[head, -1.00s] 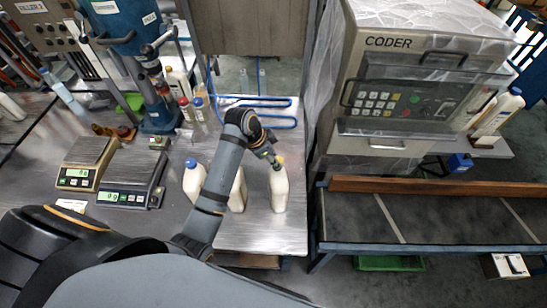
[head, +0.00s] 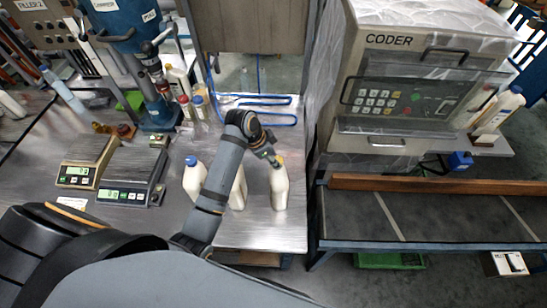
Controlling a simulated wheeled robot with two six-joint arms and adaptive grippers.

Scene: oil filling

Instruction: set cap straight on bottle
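A white bottle (head: 279,188) stands upright on the metal table, to the right of the others. My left gripper (head: 274,161) is right at the top of this bottle, and its fingers are too small to tell open from shut. A yellowish spot at the bottle's mouth may be its cap, mostly hidden by the gripper. A second white bottle (head: 239,192) stands behind my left forearm, its top hidden. A third white bottle with a blue cap (head: 193,178) stands left of the arm. My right gripper is not in view.
Two scales (head: 131,175) stand at the left of the table (head: 262,236). Small bottles (head: 190,106) and a blue press stand at the back. The coder machine (head: 425,75) and a conveyor (head: 440,215) are at the right. Blue bent rails (head: 270,104) lie behind the bottles.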

